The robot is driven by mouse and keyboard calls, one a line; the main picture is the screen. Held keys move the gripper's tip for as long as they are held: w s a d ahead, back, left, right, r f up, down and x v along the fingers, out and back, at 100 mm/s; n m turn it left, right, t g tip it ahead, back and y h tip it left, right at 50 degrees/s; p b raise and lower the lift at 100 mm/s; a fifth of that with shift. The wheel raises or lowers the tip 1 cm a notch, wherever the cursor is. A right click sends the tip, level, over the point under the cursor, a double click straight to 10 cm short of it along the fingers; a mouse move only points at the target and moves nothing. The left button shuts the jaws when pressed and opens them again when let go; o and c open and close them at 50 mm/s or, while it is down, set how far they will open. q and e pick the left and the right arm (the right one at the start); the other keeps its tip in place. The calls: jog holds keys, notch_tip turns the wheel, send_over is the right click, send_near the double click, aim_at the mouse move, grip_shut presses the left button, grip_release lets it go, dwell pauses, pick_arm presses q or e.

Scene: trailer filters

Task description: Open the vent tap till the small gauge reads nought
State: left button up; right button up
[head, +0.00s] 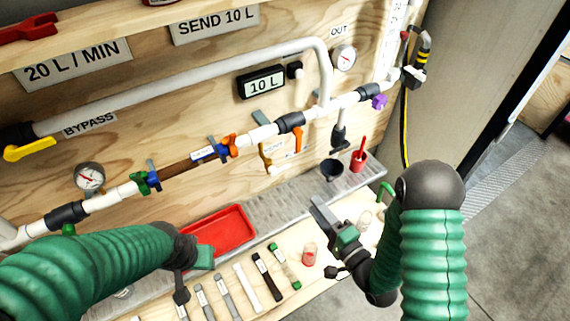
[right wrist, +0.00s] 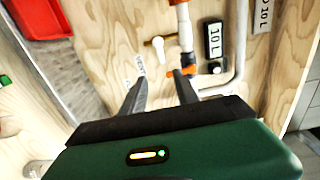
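A small tap with a brass-yellow handle (head: 265,157) and a white spout hangs below the white pipe, by a small label. I take it for the vent tap; its handle (right wrist: 152,42) also shows in the right wrist view. One round gauge (head: 90,177) sits at the left; another gauge (head: 344,57) is at OUT. Their readings are too small to tell. My right gripper (head: 321,208) is open and empty, apart from the tap; its fingers (right wrist: 160,88) stand apart in the right wrist view. My left gripper (head: 188,270) is low over the bench; its fingers are unclear.
A red tray (head: 222,232) lies on the ledge below the pipe. An orange-handled valve (head: 291,122) and a yellow bypass handle (head: 30,149) are on the pipes.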

aim_at(285, 169)
jog(key=b+x, duration=0.9)
jog(key=x, duration=0.7)
jog(key=shift+w+a+b, duration=0.2)
jog(key=shift+w+b, duration=0.1)
jog(key=shift+w, duration=0.05)
grip_shut()
